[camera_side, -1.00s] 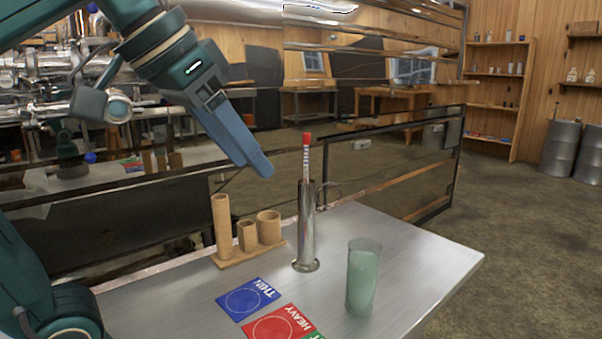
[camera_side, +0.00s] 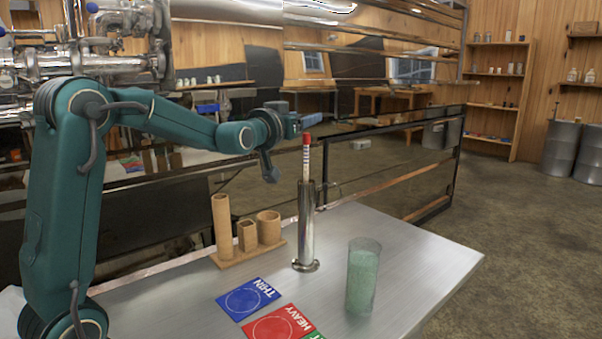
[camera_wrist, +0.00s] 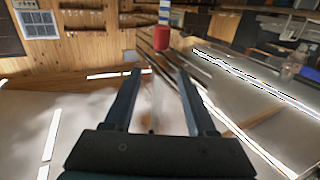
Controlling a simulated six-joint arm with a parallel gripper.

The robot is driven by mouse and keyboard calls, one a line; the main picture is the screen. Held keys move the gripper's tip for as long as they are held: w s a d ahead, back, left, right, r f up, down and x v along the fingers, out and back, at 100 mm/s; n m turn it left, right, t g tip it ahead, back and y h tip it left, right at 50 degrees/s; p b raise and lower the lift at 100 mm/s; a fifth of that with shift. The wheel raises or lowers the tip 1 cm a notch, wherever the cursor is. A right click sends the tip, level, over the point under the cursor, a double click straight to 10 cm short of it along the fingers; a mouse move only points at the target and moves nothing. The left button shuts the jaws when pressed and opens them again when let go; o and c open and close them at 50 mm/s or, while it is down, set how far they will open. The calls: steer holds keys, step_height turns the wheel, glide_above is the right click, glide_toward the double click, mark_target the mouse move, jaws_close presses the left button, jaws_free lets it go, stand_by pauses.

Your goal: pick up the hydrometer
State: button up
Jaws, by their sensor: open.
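The hydrometer has a red cap (camera_side: 307,139) and a pale stem with dark bands (camera_side: 306,160). It stands upright in the tall metal cylinder (camera_side: 306,230), with its lower part hidden inside. My gripper (camera_side: 295,124) is just left of the cap in the side view, slightly above it.
A wooden stand (camera_side: 250,255) with several cups is left of the cylinder. A glass of greenish liquid (camera_side: 362,280) stands at front right. Blue THIN (camera_side: 248,298) and red HEAVY (camera_side: 280,327) cards lie in front. Metal evaporator walls (camera_side: 390,165) run behind the table.

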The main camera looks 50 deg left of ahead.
mark_target(304, 140)
step_height(304, 140, down, 5)
steer(key=shift+d+r, duration=0.1)
steer(key=shift+x, duration=2.55)
jaws_close()
